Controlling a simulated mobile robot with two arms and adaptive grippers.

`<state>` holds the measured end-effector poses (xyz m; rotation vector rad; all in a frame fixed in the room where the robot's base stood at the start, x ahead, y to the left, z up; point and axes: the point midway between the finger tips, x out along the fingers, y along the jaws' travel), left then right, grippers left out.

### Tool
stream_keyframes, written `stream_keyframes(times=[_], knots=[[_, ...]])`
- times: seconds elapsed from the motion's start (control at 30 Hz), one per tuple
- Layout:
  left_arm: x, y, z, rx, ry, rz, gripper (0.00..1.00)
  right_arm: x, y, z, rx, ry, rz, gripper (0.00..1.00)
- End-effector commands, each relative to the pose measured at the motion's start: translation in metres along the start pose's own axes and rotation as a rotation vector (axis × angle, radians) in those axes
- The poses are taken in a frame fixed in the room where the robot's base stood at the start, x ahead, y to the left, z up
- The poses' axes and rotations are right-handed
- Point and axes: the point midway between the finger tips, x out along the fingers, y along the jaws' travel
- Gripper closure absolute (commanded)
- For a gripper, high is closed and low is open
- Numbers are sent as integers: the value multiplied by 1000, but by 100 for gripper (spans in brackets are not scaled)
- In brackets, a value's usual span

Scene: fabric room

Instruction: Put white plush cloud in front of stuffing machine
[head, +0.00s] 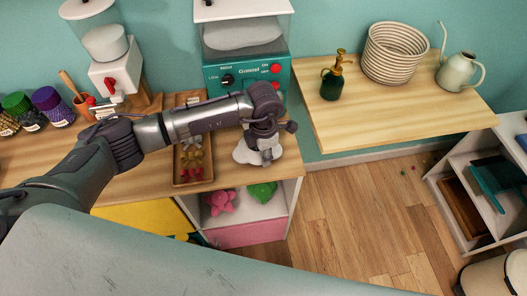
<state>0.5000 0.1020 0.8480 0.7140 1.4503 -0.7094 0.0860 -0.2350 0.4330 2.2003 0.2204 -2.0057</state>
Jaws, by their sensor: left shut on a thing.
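The white plush cloud (246,153) is on or just above the wooden counter's right end, in front of the teal stuffing machine (247,80). My left gripper (264,152) reaches in from the left, points down and is shut on the cloud. The gripper and wrist hide part of the cloud, and I cannot tell whether its underside touches the counter. My forearm crosses in front of the machine's lower part. My right gripper is not in view.
A wooden tray (178,182) with small coloured pieces lies left of the cloud. A red-and-white dispenser (115,75) and jars (48,100) stand further left. The counter (135,187) ends just right of the cloud. A separate wooden table (400,105) holds a green bottle, basket and watering can.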

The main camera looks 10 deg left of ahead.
Motion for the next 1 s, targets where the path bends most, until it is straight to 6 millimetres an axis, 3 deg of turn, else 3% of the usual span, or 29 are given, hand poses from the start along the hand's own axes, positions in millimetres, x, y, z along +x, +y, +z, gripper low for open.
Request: stream_keyframes(times=[0.17, 0.2, 0.37, 0.77, 1.0], knots=[[3, 0, 0, 0, 0, 0, 88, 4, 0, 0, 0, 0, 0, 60], [4, 0, 0, 0, 0, 0, 67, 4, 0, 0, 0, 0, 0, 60], [2, 0, 0, 0, 0, 0, 43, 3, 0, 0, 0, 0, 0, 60], [-4, 0, 0, 0, -1, 2, 43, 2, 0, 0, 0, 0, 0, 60], [-48, 1, 1, 2, -4, 5, 43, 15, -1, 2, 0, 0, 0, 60]])
